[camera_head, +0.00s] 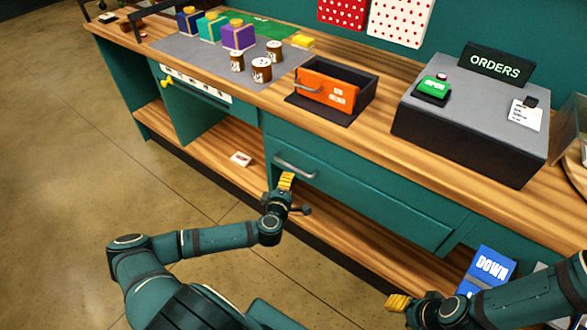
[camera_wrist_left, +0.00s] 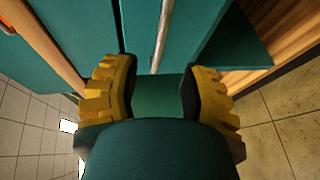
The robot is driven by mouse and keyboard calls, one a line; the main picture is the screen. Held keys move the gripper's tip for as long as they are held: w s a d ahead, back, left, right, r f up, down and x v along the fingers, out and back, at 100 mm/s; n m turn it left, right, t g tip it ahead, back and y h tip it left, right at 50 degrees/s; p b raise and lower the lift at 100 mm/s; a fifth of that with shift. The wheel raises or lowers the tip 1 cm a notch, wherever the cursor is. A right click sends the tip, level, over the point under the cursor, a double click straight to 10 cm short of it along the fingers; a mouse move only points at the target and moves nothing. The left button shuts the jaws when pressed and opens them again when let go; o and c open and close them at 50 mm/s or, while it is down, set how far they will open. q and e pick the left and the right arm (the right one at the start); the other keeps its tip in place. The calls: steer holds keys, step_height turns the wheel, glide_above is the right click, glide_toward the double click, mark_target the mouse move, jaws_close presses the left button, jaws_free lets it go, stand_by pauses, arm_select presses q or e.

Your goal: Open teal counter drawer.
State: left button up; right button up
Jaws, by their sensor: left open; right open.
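The teal counter drawer (camera_head: 365,201) is set under the wooden counter top, and its front looks flush with the counter. Its grey bar handle (camera_head: 296,169) is at the drawer's left part. My left gripper (camera_head: 287,181) is just in front of the handle's left end. In the left wrist view, my left gripper (camera_wrist_left: 158,88) is open with yellow fingers apart, and the handle (camera_wrist_left: 161,38) runs ahead of the gap between them. I cannot tell whether they touch it. My right gripper (camera_head: 398,302) is low at the right, away from the drawer.
On the counter top are an orange-fronted box (camera_head: 325,88), a grey orders stand (camera_head: 470,122), brown jars (camera_head: 261,70) and coloured boxes (camera_head: 238,36). An open wooden shelf (camera_head: 215,145) lies below. A blue DOWN sign (camera_head: 490,266) is near my right arm. The floor at left is clear.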

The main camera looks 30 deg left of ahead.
mark_target(293, 169)
arm_select(q)
steer(key=b+x, duration=0.1)
steer(key=x, duration=0.8)
steer(key=shift+d, duration=0.1)
steer(key=shift+o, duration=0.3)
steer(key=shift+s, duration=0.1)
jaws_close()
